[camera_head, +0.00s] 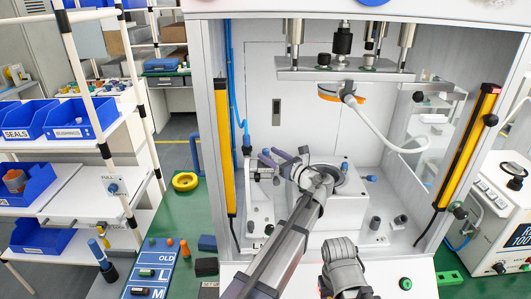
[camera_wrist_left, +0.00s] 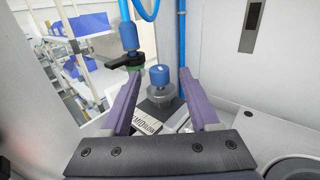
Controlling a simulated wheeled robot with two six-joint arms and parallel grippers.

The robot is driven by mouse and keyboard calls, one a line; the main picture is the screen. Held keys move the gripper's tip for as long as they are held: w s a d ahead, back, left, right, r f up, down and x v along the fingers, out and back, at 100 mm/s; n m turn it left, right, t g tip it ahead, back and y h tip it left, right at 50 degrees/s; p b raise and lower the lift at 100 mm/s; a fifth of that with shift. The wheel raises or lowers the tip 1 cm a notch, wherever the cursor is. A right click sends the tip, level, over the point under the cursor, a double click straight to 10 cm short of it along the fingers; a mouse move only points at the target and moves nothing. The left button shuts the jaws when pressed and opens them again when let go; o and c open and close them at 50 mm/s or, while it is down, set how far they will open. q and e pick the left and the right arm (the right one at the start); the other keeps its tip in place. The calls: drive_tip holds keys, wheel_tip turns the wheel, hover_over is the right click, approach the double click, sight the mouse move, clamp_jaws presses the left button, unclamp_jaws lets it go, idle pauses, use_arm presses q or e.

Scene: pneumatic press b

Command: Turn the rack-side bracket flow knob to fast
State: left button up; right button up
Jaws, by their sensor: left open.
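A short blue knob (camera_wrist_left: 160,75) on a round grey base stands upright in the left wrist view. A white label (camera_wrist_left: 143,123) with dark print lies in front of it; I cannot read the setting. My left gripper (camera_wrist_left: 159,80) is open, with its two purple fingers on either side of the knob in this view and a visible gap to each. I cannot tell whether the tips reach its depth. In the head view the left gripper (camera_head: 269,157) points left inside the press, near its rack-side wall. The knob is not clear there.
A blue fitting with a black lever (camera_wrist_left: 130,62) and blue hose stands just left of the knob. A yellow vertical bar (camera_head: 223,150) lines the press's left opening. The rack (camera_head: 105,150) with blue bins stands farther left. A white hose (camera_head: 385,130) hangs at right.

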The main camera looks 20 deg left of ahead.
use_arm(q)
drive_tip(key=shift+x, duration=1.35)
clamp_jaws()
